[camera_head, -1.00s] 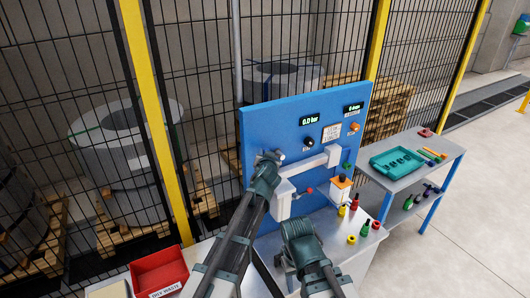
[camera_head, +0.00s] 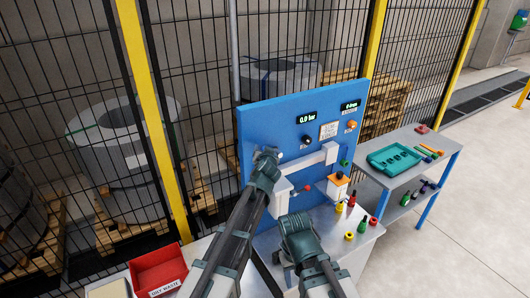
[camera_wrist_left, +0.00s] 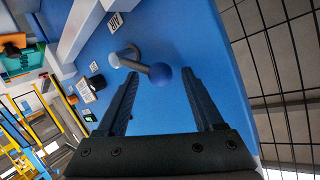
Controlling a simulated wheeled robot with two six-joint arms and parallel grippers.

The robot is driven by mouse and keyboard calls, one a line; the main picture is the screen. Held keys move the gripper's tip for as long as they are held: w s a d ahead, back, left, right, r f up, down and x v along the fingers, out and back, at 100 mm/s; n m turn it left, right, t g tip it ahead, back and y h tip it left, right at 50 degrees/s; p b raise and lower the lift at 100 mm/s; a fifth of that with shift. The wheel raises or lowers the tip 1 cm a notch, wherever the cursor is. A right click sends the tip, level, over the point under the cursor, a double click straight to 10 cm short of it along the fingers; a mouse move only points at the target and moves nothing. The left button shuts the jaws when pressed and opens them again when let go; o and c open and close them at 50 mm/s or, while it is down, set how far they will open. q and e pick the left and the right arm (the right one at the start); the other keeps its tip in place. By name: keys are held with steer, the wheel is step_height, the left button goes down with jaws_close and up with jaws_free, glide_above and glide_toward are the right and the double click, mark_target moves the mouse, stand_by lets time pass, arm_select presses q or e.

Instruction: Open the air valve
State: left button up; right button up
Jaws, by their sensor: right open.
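The air valve lever shows in the left wrist view as a short grey rod with a blue ball knob (camera_wrist_left: 162,74) at its end, on the blue panel (camera_wrist_left: 180,30). My left gripper (camera_wrist_left: 160,82) is open, its two fingers apart on either side of the knob. I see no finger touching it. In the head view my left gripper (camera_head: 266,160) is at the panel's left part, and its wrist hides the lever there. My right gripper (camera_head: 299,232) is open and low in front of the panel, over the worktop. Its fingers are mostly hidden.
A white conduit (camera_head: 318,157) crosses the panel. Small coloured bottles stand on the worktop (camera_head: 372,234). A teal tray (camera_head: 395,160) lies on the side table. A red bin (camera_head: 158,270) is at lower left. Mesh fencing stands behind.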

arm_select(q)
steer(key=shift+s, duration=0.1)
steer(key=p+v, duration=0.4)
steer(key=v, duration=0.9)
steer(key=shift+s+r, duration=0.15)
steer(key=shift+s, duration=0.2)
steer(key=shift+d, duration=0.1)
